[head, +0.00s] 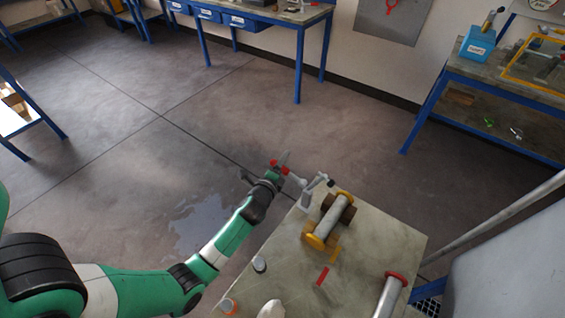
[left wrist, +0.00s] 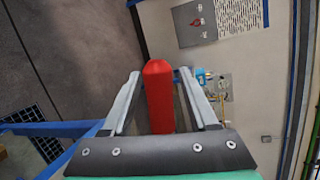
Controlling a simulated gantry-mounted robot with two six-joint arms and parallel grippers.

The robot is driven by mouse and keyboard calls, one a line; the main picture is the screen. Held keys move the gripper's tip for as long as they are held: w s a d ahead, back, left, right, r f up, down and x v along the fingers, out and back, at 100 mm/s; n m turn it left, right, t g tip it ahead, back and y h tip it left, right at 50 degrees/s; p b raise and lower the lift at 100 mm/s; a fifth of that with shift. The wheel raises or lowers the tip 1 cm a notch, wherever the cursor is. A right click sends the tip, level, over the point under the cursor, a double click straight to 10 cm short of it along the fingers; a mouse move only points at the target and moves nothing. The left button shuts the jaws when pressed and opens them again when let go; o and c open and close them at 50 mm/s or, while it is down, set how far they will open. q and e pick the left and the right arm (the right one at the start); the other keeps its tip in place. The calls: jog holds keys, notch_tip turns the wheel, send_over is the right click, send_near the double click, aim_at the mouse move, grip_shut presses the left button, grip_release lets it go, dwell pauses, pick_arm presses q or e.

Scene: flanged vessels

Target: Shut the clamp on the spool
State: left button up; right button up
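A grey spool with yellow flanges (head: 327,222) lies across brown cradle blocks (head: 348,213) on the worktable. A grey clamp (head: 307,198) stands at the table's far-left corner, beside the spool's far end. Its dark-tipped arm (head: 318,181) appears raised clear of the spool. Its red handle sticks out left over the table edge, and the left wrist view shows it as a red bar (left wrist: 158,100). My left gripper (head: 281,165) is at this handle. Its two fingers (left wrist: 160,78) stand either side of the bar, with narrow gaps visible. My right gripper is not in view.
A second spool with a red flange (head: 392,292) is at the table's near right. A large grey vessel (head: 515,265) stands at right.

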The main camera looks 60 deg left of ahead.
pick_arm(q)
grip_shut()
dwell(1.2)
